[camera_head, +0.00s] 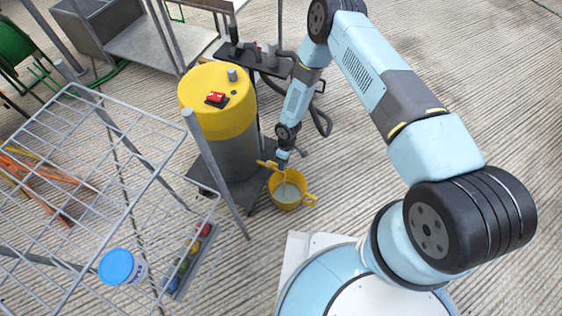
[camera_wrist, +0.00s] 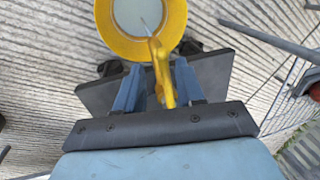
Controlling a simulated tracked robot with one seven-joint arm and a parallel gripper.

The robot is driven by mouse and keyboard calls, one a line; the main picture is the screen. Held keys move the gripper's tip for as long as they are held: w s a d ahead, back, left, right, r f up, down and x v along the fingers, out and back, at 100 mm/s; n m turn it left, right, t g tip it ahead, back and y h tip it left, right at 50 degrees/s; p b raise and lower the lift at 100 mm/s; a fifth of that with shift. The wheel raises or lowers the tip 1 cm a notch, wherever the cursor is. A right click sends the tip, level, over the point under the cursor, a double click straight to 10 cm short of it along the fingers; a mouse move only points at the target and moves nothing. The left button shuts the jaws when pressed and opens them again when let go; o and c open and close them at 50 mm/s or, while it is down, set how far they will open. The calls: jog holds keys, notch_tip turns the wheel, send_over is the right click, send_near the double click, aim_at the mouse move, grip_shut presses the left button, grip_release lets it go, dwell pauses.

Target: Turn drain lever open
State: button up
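A drum with a yellow top (camera_head: 208,88) and a dark grey body stands on a low dark platform. A yellow bucket (camera_head: 287,203) with side handles sits by the platform's right edge; it also shows in the wrist view (camera_wrist: 178,20). My gripper (camera_head: 283,163) is low, over the bucket's drum-side edge. In the wrist view its two blue fingers (camera_wrist: 157,78) are apart, on either side of a narrow yellow piece (camera_wrist: 164,78). I cannot tell whether this piece is the bucket's handle or the drain lever. No other lever on the drum is clearly visible.
A wire rack (camera_head: 125,150) stands at the left, with a blue-lidded tub (camera_head: 117,266) and a tray of coloured balls (camera_head: 188,262) near it. A dark shelf with tools (camera_head: 262,58) stands behind the drum. Ribbed floor to the right is clear.

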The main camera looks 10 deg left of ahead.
jog(key=shift+r, duration=0.1)
notch_tip(320, 180, up, 13)
jog(key=w, duration=0.2)
jog(key=shift+w+d, duration=0.3)
jog(key=shift+r, duration=0.1)
dwell(0.4)
